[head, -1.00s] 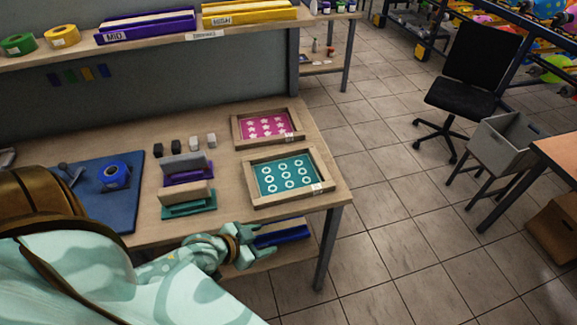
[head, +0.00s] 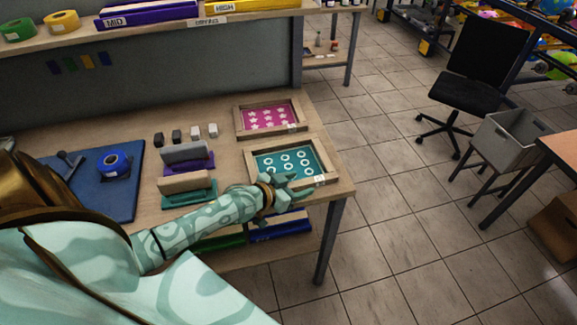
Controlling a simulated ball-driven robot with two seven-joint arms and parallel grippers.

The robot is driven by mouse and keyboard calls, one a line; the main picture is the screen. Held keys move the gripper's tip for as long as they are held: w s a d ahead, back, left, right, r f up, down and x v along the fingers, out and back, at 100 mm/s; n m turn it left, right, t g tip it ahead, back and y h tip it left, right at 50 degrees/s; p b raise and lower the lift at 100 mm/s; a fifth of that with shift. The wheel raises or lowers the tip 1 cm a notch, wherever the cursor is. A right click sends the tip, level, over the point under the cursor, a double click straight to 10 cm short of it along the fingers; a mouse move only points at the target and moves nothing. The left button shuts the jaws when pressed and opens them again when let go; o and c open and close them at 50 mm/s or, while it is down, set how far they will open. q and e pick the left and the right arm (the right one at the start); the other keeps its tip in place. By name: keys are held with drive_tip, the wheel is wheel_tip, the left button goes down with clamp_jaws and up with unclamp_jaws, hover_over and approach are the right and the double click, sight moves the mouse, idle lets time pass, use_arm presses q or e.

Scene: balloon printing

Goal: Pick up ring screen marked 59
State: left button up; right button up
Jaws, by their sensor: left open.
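The ring screen (head: 291,155) is a teal mesh with white rings in a wooden frame, lying flat at the right end of the wooden table. A small white tag (head: 319,180) is on its front right corner; its number is too small to read. My left gripper (head: 300,187) is open and empty at the front edge of this frame, near the tag, and hides part of the frame and the lower rings. I cannot tell whether it touches the frame. My right gripper is not in view.
A pink star screen (head: 268,118) lies just behind the ring screen. Two squeegees (head: 187,184) with purple and teal parts stand to the left, near small blocks (head: 195,132). A blue mat (head: 100,192) with blue tape is further left.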

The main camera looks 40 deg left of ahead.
sight(308, 182)
use_arm(q)
drive_tip(key=x, duration=0.3)
drive_tip(key=shift+w+f+b, duration=0.2)
drive_tip(key=shift+w+b, duration=0.05)
drive_tip(key=shift+b, duration=0.15)
drive_tip(key=shift+s+d, duration=0.1)
clamp_jaws()
